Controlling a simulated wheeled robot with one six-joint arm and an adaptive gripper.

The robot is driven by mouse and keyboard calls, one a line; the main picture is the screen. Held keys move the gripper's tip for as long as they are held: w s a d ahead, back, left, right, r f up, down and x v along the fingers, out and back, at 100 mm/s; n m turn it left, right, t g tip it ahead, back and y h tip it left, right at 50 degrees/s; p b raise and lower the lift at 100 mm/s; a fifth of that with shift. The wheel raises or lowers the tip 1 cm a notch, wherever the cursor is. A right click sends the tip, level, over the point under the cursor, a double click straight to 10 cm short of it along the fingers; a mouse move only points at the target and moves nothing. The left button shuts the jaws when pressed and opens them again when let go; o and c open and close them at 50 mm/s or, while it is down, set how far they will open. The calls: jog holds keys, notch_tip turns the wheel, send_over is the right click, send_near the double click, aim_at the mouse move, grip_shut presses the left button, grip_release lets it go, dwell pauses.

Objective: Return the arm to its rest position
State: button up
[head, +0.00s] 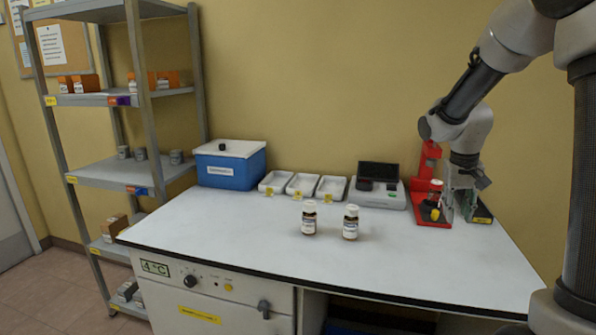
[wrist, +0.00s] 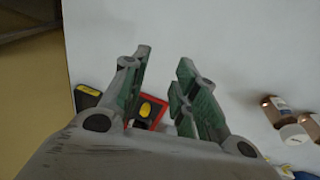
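My arm reaches in from the right in the head view and bends down over the right end of the white bench (head: 250,240). My gripper (head: 462,208) points down beside the red stand (head: 430,160), on its right side. In the wrist view my gripper (wrist: 162,85) has its two green-padded fingers spread apart, with nothing between the tips but bare white bench. The red base with a yellow part (wrist: 148,110) shows behind the fingers. Whether a finger touches the stand I cannot tell.
Two brown bottles with white caps, a left one (head: 309,218) and a right one (head: 351,222), stand mid-bench. A grey instrument (head: 390,198), several white trays (head: 302,184) and a blue box (head: 230,168) line the back. A grey shelf (head: 110,172) stands at left. The front bench is clear.

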jog(key=s+a+r+t, duration=0.1)
jog(key=s+a+r, duration=0.1)
jog(key=s, duration=0.6)
jog(key=s+a+r+n+t+y, duration=0.1)
jog(key=s+r, duration=0.3)
jog(key=s, duration=0.4)
jog(key=s+a+r+n+t, duration=0.1)
jog(key=s+r, duration=0.3)
jog(key=s, duration=0.4)
jog(key=shift+s+a+y, duration=0.2)
jog(key=shift+a+y, duration=0.2)
jog(key=shift+a, duration=0.5)
